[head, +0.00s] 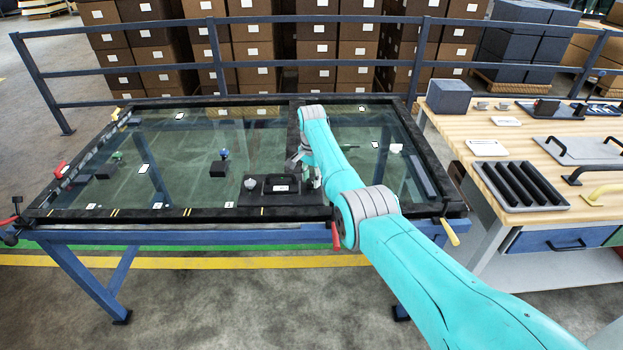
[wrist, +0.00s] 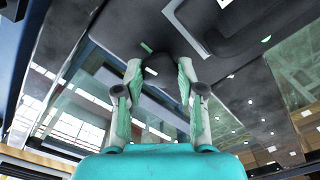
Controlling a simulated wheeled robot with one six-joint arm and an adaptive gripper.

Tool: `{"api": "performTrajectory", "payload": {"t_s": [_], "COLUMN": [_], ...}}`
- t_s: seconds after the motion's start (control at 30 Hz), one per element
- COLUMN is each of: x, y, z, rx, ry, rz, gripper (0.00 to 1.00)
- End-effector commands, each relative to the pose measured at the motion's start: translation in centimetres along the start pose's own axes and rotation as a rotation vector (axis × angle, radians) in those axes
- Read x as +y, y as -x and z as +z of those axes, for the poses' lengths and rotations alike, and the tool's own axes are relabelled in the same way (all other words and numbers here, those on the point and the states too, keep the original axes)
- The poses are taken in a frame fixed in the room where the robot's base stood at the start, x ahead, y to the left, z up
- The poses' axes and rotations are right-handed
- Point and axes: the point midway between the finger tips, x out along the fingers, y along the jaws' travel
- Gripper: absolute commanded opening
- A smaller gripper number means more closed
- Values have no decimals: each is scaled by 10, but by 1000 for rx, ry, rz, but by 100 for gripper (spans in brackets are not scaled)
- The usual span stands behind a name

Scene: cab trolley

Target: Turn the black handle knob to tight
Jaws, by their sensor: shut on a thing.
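A black plate with a raised black handle (head: 281,184) sits at the near edge of the glass-topped trolley. In the wrist view a small dark knob (wrist: 158,62) on the plate is between my two fingertips. My gripper (wrist: 158,74) is shut on this knob, one finger at each side. In the head view my arm largely hides my gripper and the held knob. A grey knob (head: 250,184) stands at the plate's left end.
The trolley's dark frame (head: 180,212) surrounds the glass. A blue-topped knob (head: 224,154) and a green-topped one (head: 117,156) stand on the left glass. A red lever (head: 335,236) hangs at the near edge. A wooden bench (head: 540,215) with trays and handles stands right.

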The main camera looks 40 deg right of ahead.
Motion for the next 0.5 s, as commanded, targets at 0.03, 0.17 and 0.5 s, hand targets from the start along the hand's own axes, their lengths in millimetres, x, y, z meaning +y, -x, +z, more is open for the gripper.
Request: {"api": "performTrajectory", "payload": {"t_s": [0.03,0.17,0.5], "x": [0,0,-1], "y": [0,0,0], "z": [0,0,0], "rx": [0,0,0], "ry": [-30,-105,-208], "rz": [-1,-1,0], "gripper": [4,4,4]}}
